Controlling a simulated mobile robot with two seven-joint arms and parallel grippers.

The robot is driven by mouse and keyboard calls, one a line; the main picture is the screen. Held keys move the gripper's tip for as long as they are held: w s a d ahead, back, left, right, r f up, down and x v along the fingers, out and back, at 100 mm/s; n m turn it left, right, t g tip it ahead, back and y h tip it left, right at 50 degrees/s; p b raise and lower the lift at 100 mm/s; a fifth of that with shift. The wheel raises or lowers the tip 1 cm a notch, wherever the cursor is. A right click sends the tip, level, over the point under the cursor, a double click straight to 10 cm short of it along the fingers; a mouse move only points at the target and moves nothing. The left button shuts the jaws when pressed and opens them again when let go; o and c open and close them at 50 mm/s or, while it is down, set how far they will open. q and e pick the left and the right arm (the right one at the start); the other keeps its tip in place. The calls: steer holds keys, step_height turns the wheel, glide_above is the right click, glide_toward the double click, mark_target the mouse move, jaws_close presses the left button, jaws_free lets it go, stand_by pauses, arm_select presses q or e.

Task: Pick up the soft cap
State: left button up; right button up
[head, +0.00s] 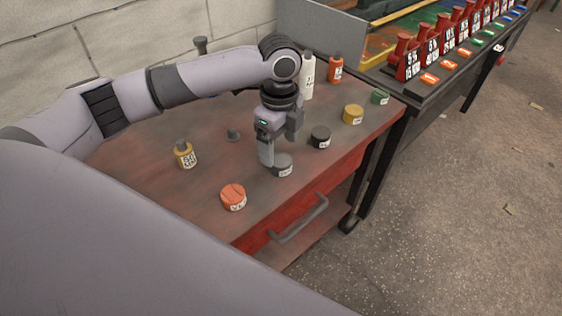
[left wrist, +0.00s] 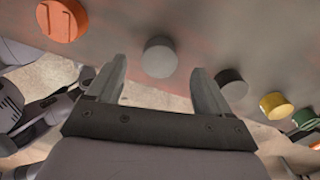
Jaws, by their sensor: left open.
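Several round caps with white labels stand on the bench top; I cannot read which label says soft. A grey cap (head: 282,165) is just below my left gripper (head: 279,152). In the left wrist view this grey cap (left wrist: 160,57) shows between and beyond the two spread fingers (left wrist: 159,75). The left gripper is open and empty, pointing down; I cannot tell whether a finger touches the cap. An orange-red cap (head: 233,196) is nearer the front left. A black cap (head: 320,136), a yellow cap (head: 353,114) and a green cap (head: 380,97) stand to the right. My right gripper is out of view.
The bench (head: 215,225) has a red drawer front with a handle. A white bottle (head: 308,78) and an orange bottle (head: 336,68) stand behind. A dark rack with red bottles (head: 405,58) is at right.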

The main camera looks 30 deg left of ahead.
mark_target(281, 160)
arm_select(q)
steer(key=f, duration=0.4)
steer(key=shift+d+f, duration=0.15)
steer(key=shift+d, duration=0.1)
steer(key=c, duration=1.2)
